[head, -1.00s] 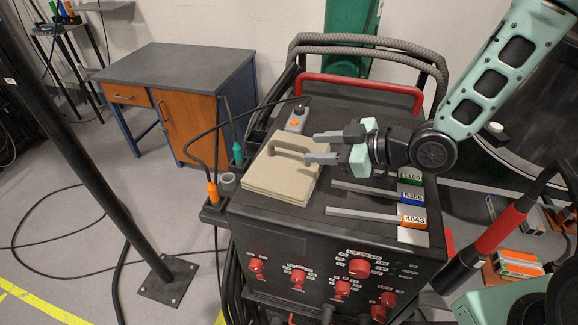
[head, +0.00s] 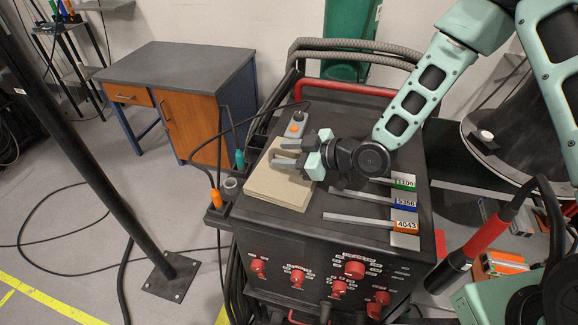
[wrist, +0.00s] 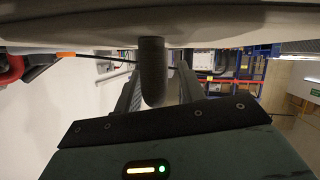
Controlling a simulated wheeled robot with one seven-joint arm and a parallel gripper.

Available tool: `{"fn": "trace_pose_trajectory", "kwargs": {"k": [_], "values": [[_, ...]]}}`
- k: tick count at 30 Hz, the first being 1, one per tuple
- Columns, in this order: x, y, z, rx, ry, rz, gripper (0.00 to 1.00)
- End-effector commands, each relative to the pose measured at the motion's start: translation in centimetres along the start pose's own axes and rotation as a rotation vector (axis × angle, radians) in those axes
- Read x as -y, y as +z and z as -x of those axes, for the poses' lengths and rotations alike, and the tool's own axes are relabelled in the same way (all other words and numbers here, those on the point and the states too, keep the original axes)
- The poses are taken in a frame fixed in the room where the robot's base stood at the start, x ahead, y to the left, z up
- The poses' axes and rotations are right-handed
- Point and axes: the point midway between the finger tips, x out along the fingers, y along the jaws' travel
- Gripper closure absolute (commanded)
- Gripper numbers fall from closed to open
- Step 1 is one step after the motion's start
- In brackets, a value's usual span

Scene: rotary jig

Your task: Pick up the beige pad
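The beige pad (head: 274,190) lies flat on top of the black welding cabinet, near its left edge. In the wrist view the pad's pale surface (wrist: 70,36) spans the top of the picture. Its bar-like handle (wrist: 152,75) looks dark there and sits between my two fingers. My gripper (head: 287,154) is low over the back part of the pad, fingers pointing left and spread apart. The gripper (wrist: 157,92) shows a gap between the handle and the right finger; contact on the left side is unclear. In the head view my gripper hides the handle.
Labelled rods (head: 372,223) lie on the cabinet (head: 310,225) to the right of the pad. A grey device with an orange button (head: 295,127) is just behind it. A tape roll (head: 230,186) sits to its left. A red bar (head: 345,89) runs along the back.

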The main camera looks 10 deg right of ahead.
Motion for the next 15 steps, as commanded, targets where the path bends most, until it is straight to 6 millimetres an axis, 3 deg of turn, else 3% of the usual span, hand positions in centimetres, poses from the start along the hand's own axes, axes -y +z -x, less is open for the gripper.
{"fn": "trace_pose_trajectory", "kwargs": {"k": [3,8,15], "values": [[0.01,0.04,0.01,0.000,0.000,0.000,0.60],[0.01,0.03,0.03,0.000,0.000,0.000,1.00],[-0.01,-0.03,0.04,-0.001,0.000,0.000,1.00]]}}
